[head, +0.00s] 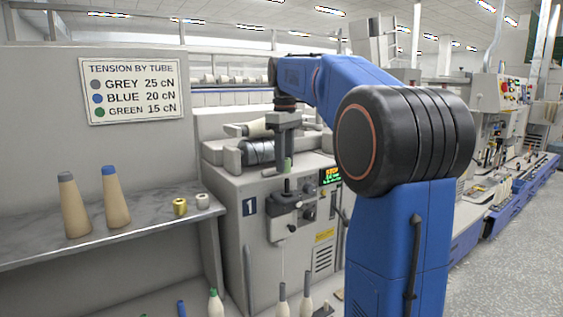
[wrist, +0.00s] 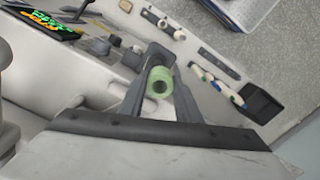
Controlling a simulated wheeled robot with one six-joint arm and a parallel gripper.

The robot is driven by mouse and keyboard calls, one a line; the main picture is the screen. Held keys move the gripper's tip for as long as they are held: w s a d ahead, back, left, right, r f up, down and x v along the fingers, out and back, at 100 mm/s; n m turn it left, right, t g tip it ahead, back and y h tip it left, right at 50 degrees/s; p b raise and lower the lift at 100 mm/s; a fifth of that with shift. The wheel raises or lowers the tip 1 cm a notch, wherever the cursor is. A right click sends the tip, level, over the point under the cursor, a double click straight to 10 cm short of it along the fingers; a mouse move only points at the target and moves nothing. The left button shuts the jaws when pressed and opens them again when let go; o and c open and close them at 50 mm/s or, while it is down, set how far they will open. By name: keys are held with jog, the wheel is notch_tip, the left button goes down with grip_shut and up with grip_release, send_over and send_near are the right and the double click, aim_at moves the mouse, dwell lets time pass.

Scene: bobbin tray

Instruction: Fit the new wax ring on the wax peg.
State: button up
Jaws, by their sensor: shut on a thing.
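My gripper (head: 287,150) points down over the front of machine 1. It is shut on a pale green wax ring (head: 287,166). A short dark upright peg (head: 286,186), which looks like the wax peg, stands on the machine's front just below the ring. The ring appears above the peg and apart from it. In the wrist view I cannot make out the peg; the ring and fingers cover that spot.
The machine (head: 235,200) has a lit display (head: 330,176) right of my gripper and a dark yarn package (head: 257,152) behind it. A dark bin (wrist: 257,103) shows in the wrist view.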

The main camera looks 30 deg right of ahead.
aim_at(287, 180)
jog(key=shift+s+d+f, duration=0.1)
jog(key=shift+d, duration=0.3)
jog(key=shift+f, duration=2.8)
jog(key=shift+f, duration=0.55)
jog(key=o, duration=0.7)
jog(key=shift+o, duration=0.2)
notch_tip(287, 180, up, 11)
dwell(0.6)
